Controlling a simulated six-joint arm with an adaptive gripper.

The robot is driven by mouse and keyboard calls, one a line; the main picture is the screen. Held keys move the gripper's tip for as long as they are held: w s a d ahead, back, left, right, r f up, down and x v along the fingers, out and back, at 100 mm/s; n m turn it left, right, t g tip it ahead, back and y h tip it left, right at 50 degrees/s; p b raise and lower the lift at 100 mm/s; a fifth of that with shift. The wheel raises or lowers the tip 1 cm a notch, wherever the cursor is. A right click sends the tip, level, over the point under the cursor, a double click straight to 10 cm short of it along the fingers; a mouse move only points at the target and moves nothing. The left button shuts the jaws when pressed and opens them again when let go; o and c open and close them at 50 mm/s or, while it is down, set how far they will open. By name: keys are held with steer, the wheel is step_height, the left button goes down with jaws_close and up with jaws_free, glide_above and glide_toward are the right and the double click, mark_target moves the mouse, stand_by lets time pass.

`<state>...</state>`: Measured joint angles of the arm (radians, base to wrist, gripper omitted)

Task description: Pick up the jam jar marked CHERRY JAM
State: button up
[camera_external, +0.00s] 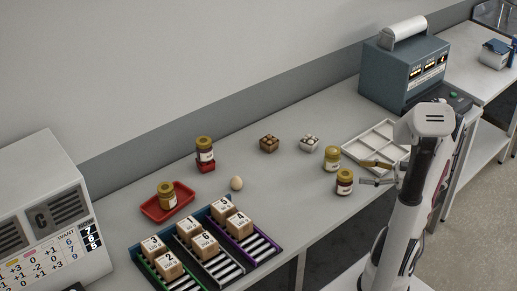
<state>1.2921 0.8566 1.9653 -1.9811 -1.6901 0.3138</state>
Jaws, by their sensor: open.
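Several jam jars with gold lids stand on the bench, and their labels are too small to read, so I cannot tell which says CHERRY JAM. A dark-red jar (344,184) stands near the bench's front edge, just left of my gripper's lower finger. A yellowish jar (332,160) stands slightly behind it.
A white divided tray (368,136) lies behind my gripper. Racks with numbered boxes (207,245) are at front left. A blue-grey machine (400,75) stands at back right.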

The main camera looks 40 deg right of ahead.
mark_target(345, 173)
steer(key=shift+s+a+f+n+y, duration=0.25)
steer(key=shift+s+f+n+y, duration=0.05)
steer(key=shift+s, duration=0.1)
steer(key=shift+x, duration=1.35)
steer(key=shift+w, duration=0.15)
steer(key=shift+f+x, duration=0.15)
steer(key=shift+x, duration=1.1)
steer(key=shift+f+x, duration=0.15)
steer(key=shift+x, duration=1.05)
steer(key=c, duration=1.5)
